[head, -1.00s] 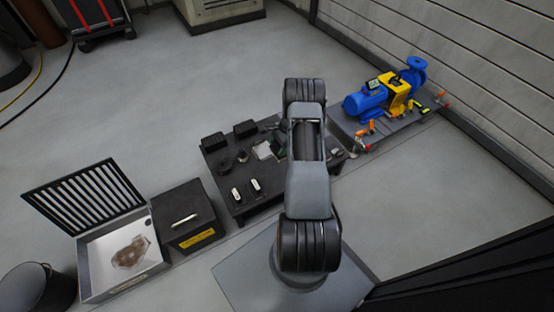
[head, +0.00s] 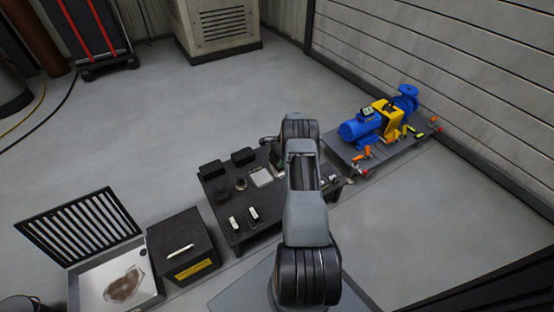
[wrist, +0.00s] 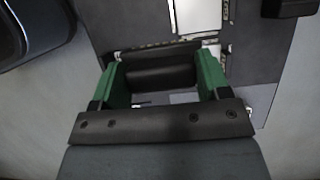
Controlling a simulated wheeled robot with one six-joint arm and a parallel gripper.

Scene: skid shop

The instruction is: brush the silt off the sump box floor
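The sump box (head: 78,290) stands at the lower left in the head view, its slatted black grate lid (head: 78,228) raised. A brown silt patch (head: 124,285) lies on its pale floor. My gripper's green fingers (wrist: 163,82) are spread apart in the wrist view. A dark bar and a dark roller shape show between or beyond them; I cannot tell whether they touch the fingers. In the head view my arm hides most of the gripper, above the low black table (head: 243,238). I cannot make out a brush for certain.
A closed dark box (head: 183,238) with a pale handle and yellow label stands between sump box and table. Small black blocks and white-topped pieces lie on the table. A blue and yellow pump (head: 375,124) sits on a plate at right. Floor behind the table is clear.

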